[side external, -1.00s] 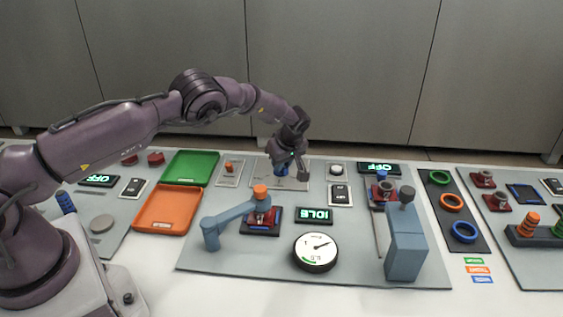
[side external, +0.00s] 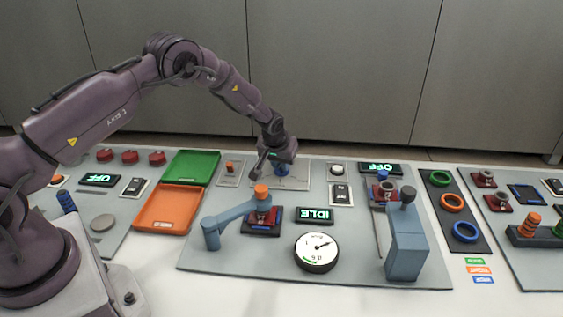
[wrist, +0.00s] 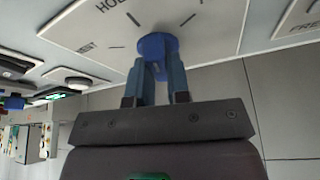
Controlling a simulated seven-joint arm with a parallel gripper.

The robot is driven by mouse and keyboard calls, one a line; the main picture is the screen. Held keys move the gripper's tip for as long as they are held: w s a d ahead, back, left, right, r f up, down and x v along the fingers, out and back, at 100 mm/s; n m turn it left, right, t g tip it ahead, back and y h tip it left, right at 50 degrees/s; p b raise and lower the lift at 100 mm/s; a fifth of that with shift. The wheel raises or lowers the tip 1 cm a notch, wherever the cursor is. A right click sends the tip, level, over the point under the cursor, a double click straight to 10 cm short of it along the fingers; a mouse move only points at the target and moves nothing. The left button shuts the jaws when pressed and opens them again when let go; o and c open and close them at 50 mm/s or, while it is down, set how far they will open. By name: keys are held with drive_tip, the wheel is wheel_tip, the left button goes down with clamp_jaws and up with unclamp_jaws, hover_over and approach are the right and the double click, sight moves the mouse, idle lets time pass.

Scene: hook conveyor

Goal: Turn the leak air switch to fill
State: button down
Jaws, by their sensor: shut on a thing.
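The leak air switch is a round blue knob (wrist: 157,43) on a pale plate with printed position labels and tick marks. In the wrist view "HOLD" and "VENT" can be read on the plate; I see no "FILL" label there. My gripper (wrist: 160,80) is shut on the knob, with a finger on either side. Which mark the knob points to cannot be made out. In the side view my gripper (side external: 279,163) is tilted over the plate (side external: 295,184) at the back of the middle panel, and the blue knob (side external: 283,169) is partly hidden by it.
A blue swing arm (side external: 235,217) with an orange top, an "IDLE" display (side external: 315,216) and a round gauge (side external: 317,252) stand in front. Green (side external: 191,167) and orange (side external: 167,209) trays lie left. A switch (side external: 341,194) and white button (side external: 337,169) sit to the right.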

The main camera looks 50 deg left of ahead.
drive_tip(key=m+h, duration=0.1)
drive_tip(key=m, duration=0.3)
drive_tip(key=shift+m+h, duration=0.3)
drive_tip(key=shift+h, duration=0.1)
drive_tip(key=m+h, duration=0.1)
drive_tip(key=m, duration=0.3)
drive_tip(key=shift+a, duration=0.1)
drive_tip(key=shift+m+h, duration=0.3)
drive_tip(key=c, duration=1.1)
unclamp_jaws()
drive_tip(key=v, duration=1.3)
drive_tip(key=shift+s+f, duration=0.1)
drive_tip(key=shift+s, duration=0.1)
